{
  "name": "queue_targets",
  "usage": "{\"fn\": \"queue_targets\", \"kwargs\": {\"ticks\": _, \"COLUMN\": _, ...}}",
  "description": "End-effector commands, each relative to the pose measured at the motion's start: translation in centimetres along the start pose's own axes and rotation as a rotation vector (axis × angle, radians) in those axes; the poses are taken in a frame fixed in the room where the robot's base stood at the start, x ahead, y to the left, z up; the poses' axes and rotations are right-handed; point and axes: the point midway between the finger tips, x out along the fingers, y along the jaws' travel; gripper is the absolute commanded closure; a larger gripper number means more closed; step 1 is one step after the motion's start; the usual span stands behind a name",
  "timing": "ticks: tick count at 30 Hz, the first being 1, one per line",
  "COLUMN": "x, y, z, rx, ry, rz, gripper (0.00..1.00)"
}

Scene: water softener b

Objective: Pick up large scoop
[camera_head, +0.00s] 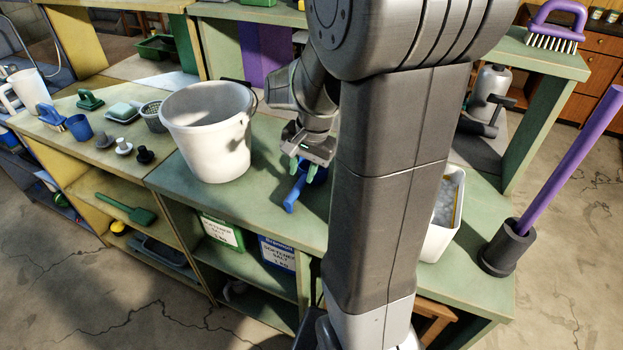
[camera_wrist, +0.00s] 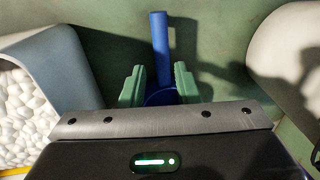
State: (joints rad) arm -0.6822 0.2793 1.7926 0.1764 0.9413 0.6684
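The large scoop is blue and lies on the green countertop, with its handle (camera_head: 293,196) pointing toward the front edge in the head view. In the wrist view its handle (camera_wrist: 160,45) extends up the picture, and part of its rounded bowl shows low between the fingers. My gripper (camera_head: 307,168) is over the scoop. In the wrist view my gripper (camera_wrist: 159,72) has its green fingers apart, one on each side of the scoop, with gaps between them and the handle. My arm hides part of the scoop in the head view.
A white bucket (camera_head: 208,130) stands close on the left. A white container (camera_head: 442,215) of white pellets stands on the right, behind my arm; its pellets (camera_wrist: 22,110) show in the wrist view. A purple handle (camera_head: 570,160) stands in a dark holder farther right. Softener salt packs (camera_head: 221,231) sit below.

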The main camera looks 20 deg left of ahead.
Motion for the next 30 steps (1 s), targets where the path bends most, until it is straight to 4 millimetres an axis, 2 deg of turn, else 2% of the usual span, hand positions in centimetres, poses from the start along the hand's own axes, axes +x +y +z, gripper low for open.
{"fn": "queue_targets", "kwargs": {"ticks": 3, "x": 1.8, "y": 0.0, "z": 0.0, "rx": -0.001, "ry": -0.002, "rz": 0.002, "gripper": 0.71}}
{"fn": "queue_targets", "kwargs": {"ticks": 11, "x": 3.4, "y": -0.1, "z": -0.1, "rx": -0.003, "ry": -0.001, "rz": 0.002, "gripper": 0.71}}
{"fn": "queue_targets", "kwargs": {"ticks": 21, "x": 7.4, "y": -0.2, "z": -0.4, "rx": -0.002, "ry": -0.001, "rz": 0.002, "gripper": 0.71}}
{"fn": "queue_targets", "kwargs": {"ticks": 30, "x": 7.8, "y": -0.3, "z": -0.4, "rx": -0.003, "ry": 0.001, "rz": 0.000, "gripper": 0.71}}
